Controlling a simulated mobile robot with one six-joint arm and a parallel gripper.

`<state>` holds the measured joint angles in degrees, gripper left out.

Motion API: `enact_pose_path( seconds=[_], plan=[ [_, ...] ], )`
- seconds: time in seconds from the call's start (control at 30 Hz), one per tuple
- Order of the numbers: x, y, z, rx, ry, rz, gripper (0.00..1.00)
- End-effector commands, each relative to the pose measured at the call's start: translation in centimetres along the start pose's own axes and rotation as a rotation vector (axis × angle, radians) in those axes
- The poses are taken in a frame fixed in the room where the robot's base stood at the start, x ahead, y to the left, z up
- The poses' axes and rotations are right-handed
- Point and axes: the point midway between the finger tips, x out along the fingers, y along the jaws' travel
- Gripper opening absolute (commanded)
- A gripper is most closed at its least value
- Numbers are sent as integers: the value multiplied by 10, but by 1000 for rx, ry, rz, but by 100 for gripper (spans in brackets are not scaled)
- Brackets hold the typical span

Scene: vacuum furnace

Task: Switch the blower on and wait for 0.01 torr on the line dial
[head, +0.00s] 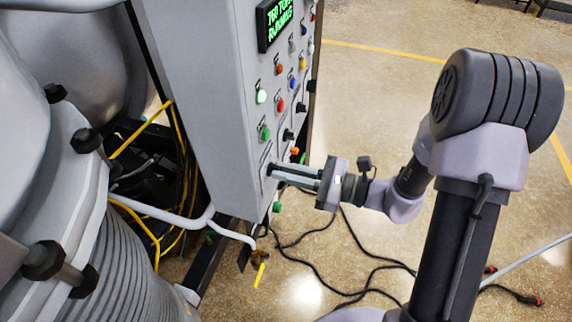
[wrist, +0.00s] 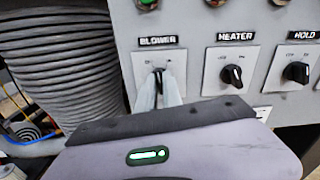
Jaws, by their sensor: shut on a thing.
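The blower switch (wrist: 158,73) is a small black knob under the BLOWER label (wrist: 158,41) in the wrist view. My gripper (wrist: 158,88) is shut on it, with one pale finger on each side. The knob's exact angle is hard to tell between the fingers. In the head view my gripper (head: 271,171) reaches from the right to the lower front of the grey control panel (head: 212,95). A green-lit display (head: 277,20) at the panel top seems to read 760 TORR, with a blurred second line. I cannot make out a line dial.
The HEATER knob (wrist: 232,75) and HOLD knob (wrist: 296,72) sit close to the right of the blower switch. Black cables (head: 352,268) lie on the floor. A ribbed hose (wrist: 68,70) stands at left.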

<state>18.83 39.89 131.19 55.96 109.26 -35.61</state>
Motion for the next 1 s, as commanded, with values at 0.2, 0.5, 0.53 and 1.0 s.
enact_pose_path(
  seconds=[0.2,0.5,0.53,1.0],
  plan=[
    [0,-1,4,203,1,1,0],
    [0,-2,3,457,1,1,0],
    [0,-2,2,478,1,1,0],
    [0,-2,0,682,1,1,0]
  ],
)
